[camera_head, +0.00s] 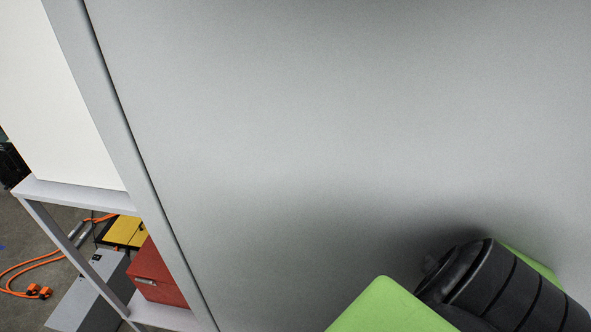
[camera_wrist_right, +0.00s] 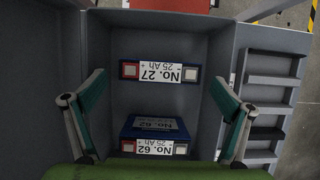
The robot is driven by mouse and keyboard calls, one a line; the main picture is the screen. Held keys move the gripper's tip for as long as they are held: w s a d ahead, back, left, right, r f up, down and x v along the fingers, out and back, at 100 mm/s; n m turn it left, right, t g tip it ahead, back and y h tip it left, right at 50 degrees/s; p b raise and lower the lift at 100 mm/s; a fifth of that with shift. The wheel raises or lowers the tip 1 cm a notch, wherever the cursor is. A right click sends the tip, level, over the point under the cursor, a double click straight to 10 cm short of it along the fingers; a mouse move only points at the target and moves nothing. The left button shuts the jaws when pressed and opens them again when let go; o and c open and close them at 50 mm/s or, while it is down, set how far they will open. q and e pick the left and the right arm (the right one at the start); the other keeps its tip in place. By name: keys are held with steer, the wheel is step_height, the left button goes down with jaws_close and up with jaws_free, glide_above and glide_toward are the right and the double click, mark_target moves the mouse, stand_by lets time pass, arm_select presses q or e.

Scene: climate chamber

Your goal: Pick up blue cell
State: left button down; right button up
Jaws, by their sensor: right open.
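In the right wrist view, a blue cell (camera_wrist_right: 158,126) labelled No. 62 sits in a grey compartment, its label upside down. Farther up in that view is a second cell (camera_wrist_right: 160,74) labelled No. 27, with a dark blue edge and red and grey end blocks. My right gripper (camera_wrist_right: 158,80) is open and empty, one finger left and one right of the cells, apart from both. The head view shows neither cell nor gripper jaws; a large grey panel (camera_head: 330,110) fills most of it. My left gripper is not in view.
Grey compartment walls (camera_wrist_right: 205,35) flank the cells. A slotted grey rack (camera_wrist_right: 270,80) stands to the right. In the head view, a frame shelf (camera_head: 75,194) at left holds a red box (camera_head: 160,278); an orange cable (camera_head: 35,270) lies on the floor.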

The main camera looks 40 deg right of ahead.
steer(key=shift+x, duration=1.4)
steer(key=shift+c, duration=0.7)
steer(key=shift+d+r, duration=0.1)
steer(key=c, duration=1.6)
steer(key=shift+o, duration=0.2)
steer(key=shift+r, duration=0.15)
steer(key=shift+r, duration=0.3)
step_height(320, 180, up, 9)
steer(key=shift+r+b, duration=0.1)
steer(key=shift+b, duration=0.65)
